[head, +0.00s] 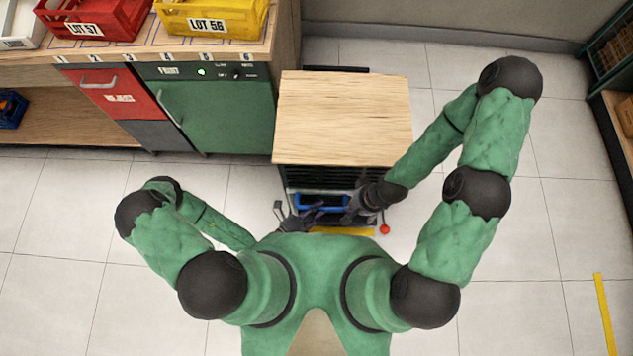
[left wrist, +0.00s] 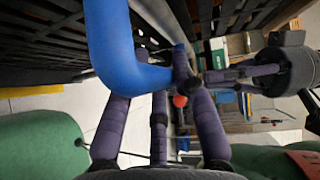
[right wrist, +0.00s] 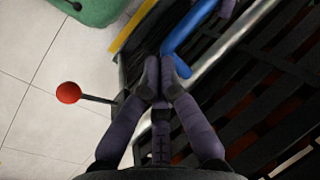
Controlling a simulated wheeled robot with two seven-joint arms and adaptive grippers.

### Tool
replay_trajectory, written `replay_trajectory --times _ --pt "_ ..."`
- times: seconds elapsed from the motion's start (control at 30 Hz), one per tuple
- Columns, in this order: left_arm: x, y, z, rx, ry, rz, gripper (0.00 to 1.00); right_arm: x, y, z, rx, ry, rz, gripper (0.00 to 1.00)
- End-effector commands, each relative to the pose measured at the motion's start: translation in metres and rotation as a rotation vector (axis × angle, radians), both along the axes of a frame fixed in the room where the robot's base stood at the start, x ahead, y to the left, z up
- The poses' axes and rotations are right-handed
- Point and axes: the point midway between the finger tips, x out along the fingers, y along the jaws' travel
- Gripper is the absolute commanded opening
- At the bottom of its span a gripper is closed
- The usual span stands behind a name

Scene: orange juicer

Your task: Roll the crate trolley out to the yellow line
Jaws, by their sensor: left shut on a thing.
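The crate trolley (head: 342,118) has a wooden top and a dark slatted body, with a blue handle (head: 322,203) low on its near side. My left gripper (head: 312,216) is shut on the blue handle, which also shows large in the left wrist view (left wrist: 118,60). My right gripper (head: 362,205) is at the right end of the handle. In the right wrist view its fingertips (right wrist: 158,78) are together beside the handle's end (right wrist: 182,62). A red ball on a black stem (right wrist: 68,92) stands out from the trolley. A yellow line (head: 604,312) lies on the floor at right.
A yellow strip (head: 342,231) shows at the trolley's near base. A workbench with a green cabinet (head: 220,115) stands close at its left. A rack (head: 618,120) stands at far right. Tiled floor is clear left and right of me.

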Motion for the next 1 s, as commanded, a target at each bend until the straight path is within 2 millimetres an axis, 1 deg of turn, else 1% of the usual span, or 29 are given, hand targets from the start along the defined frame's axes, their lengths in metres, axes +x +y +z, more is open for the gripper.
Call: replay_trajectory --times 0.03,0.27,0.3,0.37,0.4,0.83,1.0 --pt "-0.0019 -0.0025 0.0004 -0.006 0.005 -0.004 0.0 0.0004 0.0 -0.0001 0.0 -0.001 0.0 0.0" --pt "-0.0021 -0.0026 0.0001 -0.005 0.006 -0.004 0.0 0.0003 -0.0001 -0.0002 0.0 -0.001 0.0 0.0" --pt "-0.0021 -0.0026 0.0 -0.006 0.006 -0.003 0.32 0.0003 -0.0001 -0.0002 0.0 -0.001 0.0 0.0" --pt "-0.0018 -0.0023 0.0 -0.005 0.006 -0.003 0.49 0.0003 -0.0001 -0.0002 0.0 -0.001 0.0 0.0" --pt "-0.0016 -0.0021 -0.0001 -0.004 0.005 -0.003 0.51 0.0003 -0.0001 -0.0002 0.0 -0.001 0.0 0.0" --pt "-0.0006 -0.0004 -0.0003 -0.001 0.002 0.0 0.51 0.0001 0.0 -0.0001 0.0 0.0 0.0 0.0" --pt "-0.0034 0.0044 0.0002 -0.001 0.004 0.003 0.51 0.0001 0.0 -0.0001 0.0 0.0 0.0 0.0"
